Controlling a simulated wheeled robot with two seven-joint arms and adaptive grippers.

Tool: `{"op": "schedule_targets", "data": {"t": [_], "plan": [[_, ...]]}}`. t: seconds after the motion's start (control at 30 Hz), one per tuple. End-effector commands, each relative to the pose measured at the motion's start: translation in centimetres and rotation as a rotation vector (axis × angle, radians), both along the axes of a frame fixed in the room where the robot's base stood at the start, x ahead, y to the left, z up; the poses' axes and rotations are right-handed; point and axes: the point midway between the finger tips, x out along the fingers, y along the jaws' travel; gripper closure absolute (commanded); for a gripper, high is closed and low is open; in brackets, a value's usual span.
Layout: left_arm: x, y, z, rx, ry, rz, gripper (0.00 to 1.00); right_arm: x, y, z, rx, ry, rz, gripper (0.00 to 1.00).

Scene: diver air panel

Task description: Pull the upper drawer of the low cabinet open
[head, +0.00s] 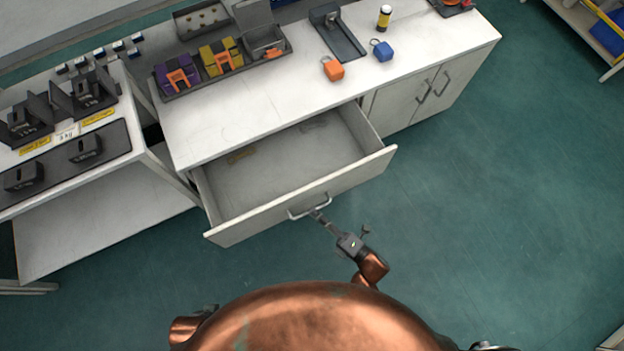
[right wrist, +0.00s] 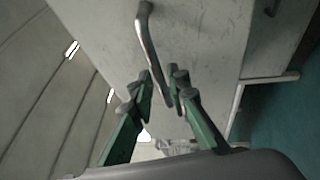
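The low cabinet (head: 240,130) has a white top. Its upper drawer (head: 290,175) stands pulled well out, and I see into its nearly empty inside. The drawer's metal bar handle (head: 296,214) is on the front panel. My right gripper (head: 321,215) is at the right part of this handle. In the right wrist view, the handle (right wrist: 147,40) runs down between the green fingers of the right gripper (right wrist: 160,85), which are close about it. The exact contact at the fingertips is partly hidden.
Double doors (head: 425,95) are shut to the drawer's right. A side bench (head: 110,150) stands left. The green floor (head: 500,210) is clear on the right.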

Motion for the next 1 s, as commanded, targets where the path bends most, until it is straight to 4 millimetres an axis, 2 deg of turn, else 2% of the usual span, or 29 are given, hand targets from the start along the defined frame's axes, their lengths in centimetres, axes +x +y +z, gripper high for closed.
{"op": "schedule_targets", "data": {"t": [0.3,0.5,1.0], "plan": [[-0.1,0.0,0.0,0.0,0.002,0.0,0.6,-4.5,-4.9,-1.3,-0.003,0.003,-0.001,0.84],[-0.1,0.0,0.0,0.0,0.002,0.0,0.6,-6.2,-6.9,-1.8,-0.002,0.002,-0.002,0.84],[-0.1,0.0,0.0,0.0,0.002,0.0,0.6,-6.7,-7.5,-1.9,-0.001,0.002,-0.002,0.84]]}}
